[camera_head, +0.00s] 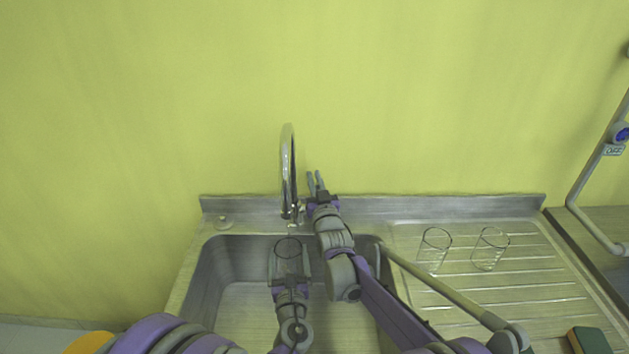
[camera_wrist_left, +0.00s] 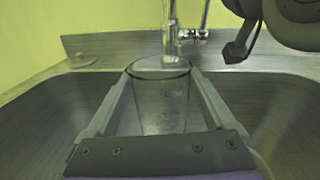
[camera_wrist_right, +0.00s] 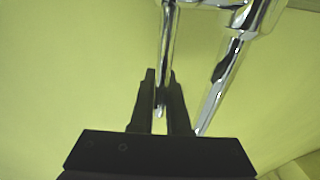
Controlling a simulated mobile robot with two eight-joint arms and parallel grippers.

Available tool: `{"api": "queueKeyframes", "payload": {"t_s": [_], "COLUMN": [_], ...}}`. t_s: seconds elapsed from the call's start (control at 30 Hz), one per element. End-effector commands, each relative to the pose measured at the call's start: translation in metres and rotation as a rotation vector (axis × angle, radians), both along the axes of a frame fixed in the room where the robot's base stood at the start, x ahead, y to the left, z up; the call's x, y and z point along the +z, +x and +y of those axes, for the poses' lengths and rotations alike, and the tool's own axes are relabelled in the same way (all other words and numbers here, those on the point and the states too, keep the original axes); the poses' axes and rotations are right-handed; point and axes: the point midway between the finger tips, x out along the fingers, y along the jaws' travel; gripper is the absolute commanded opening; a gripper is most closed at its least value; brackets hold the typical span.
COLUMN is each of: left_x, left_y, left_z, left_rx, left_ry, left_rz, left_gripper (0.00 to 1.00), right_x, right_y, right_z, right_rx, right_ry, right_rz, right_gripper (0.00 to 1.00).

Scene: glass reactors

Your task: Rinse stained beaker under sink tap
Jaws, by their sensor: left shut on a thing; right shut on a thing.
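The clear glass beaker (camera_head: 288,248) is upright, below the tap (camera_head: 288,160) and over the sink basin (camera_head: 230,262). My left gripper (camera_head: 288,264) is shut on the beaker, with one finger on each side in the left wrist view (camera_wrist_left: 160,105). The spout end is just above the beaker's mouth; I cannot tell clearly whether water runs. Any stain is too faint to make out. My right gripper (camera_head: 315,178) is beside the tap, shut on the thin chrome tap lever (camera_wrist_right: 160,108), which shows between its fingers in the right wrist view.
Two clear glass beakers (camera_head: 434,250) (camera_head: 490,249) stand on the ribbed drainboard (camera_head: 455,300) at the right. A green and yellow sponge (camera_head: 588,341) lies at its near right corner. The yellow-green wall is close behind the tap. My right forearm crosses the basin's right side.

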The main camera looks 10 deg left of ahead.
Motion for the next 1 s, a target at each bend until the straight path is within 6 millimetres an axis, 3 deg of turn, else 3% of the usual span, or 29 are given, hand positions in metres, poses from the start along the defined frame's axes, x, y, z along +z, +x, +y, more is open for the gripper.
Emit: {"api": "queueKeyframes", "payload": {"t_s": [0.13,0.17,0.3,0.67,0.77,1.0], "left_x": [0.001,0.001,0.001,0.000,-0.003,-0.013], "left_y": [0.000,0.000,0.000,0.000,-0.001,-0.002], "left_z": [0.000,0.000,0.000,0.000,0.000,0.000], "left_rx": [0.000,0.000,0.000,0.000,0.000,0.000], "left_ry": [0.000,0.000,0.000,0.000,0.001,0.000], "left_rz": [0.000,0.000,0.000,0.000,0.001,0.005], "left_gripper": [0.29,0.29,0.29,0.29,0.29,0.29], "right_x": [0.000,0.000,0.000,-0.001,-0.003,-0.010], "right_y": [0.000,0.000,0.000,-0.003,-0.014,-0.060], "right_z": [0.000,0.000,0.000,-0.001,-0.006,-0.025], "right_rx": [0.000,0.000,0.000,0.000,0.000,0.000], "right_ry": [-0.001,-0.002,-0.002,-0.002,-0.002,-0.002], "right_rz": [0.003,0.004,0.004,0.004,0.004,0.004], "right_gripper": [0.00,0.18,0.43,0.44,0.44,0.44]}}
